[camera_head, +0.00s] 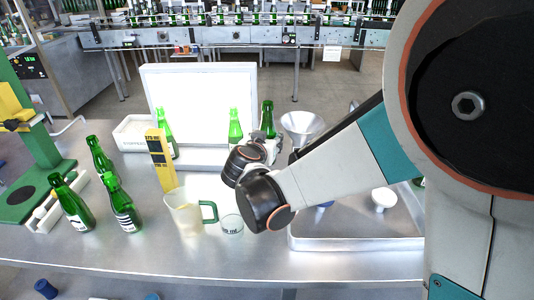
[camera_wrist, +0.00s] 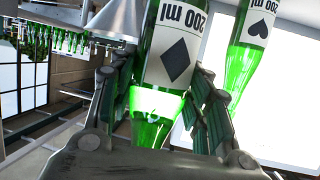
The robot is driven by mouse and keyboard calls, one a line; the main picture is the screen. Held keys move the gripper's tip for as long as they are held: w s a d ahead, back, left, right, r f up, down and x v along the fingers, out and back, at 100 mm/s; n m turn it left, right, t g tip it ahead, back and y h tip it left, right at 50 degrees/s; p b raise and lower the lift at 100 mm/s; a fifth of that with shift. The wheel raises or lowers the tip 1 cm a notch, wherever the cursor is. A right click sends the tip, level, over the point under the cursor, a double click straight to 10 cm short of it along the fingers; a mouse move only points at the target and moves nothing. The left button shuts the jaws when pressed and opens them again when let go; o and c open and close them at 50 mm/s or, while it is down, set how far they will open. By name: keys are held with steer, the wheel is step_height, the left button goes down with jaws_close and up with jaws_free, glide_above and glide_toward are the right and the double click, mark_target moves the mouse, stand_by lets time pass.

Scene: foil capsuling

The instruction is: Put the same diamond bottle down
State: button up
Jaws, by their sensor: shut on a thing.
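My gripper (camera_wrist: 158,88) is shut on a green bottle with a white label, a black diamond and "200 ml" (camera_wrist: 172,55); its dark green pads lie on both sides of the bottle. In the head view the neck of this diamond bottle (camera_head: 267,117) rises above my gripper (camera_head: 267,143), right of the bright white panel. My wrist hides its base, so I cannot tell whether it touches the table. A bottle with a black spade (camera_wrist: 256,35) stands beside it in the wrist view, apart from my gripper.
Other green bottles (camera_head: 235,128) (camera_head: 165,132) stand before the white panel (camera_head: 200,95). Several more stand at the left, by the green and yellow press (camera_head: 30,150). A jug (camera_head: 184,215), a glass (camera_head: 232,225) and a steel funnel (camera_head: 302,125) are close to my arm.

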step_height(320, 180, down, 10)
steer(key=b, duration=0.6)
steer(key=shift+r, duration=0.25)
steer(key=o, duration=1.4)
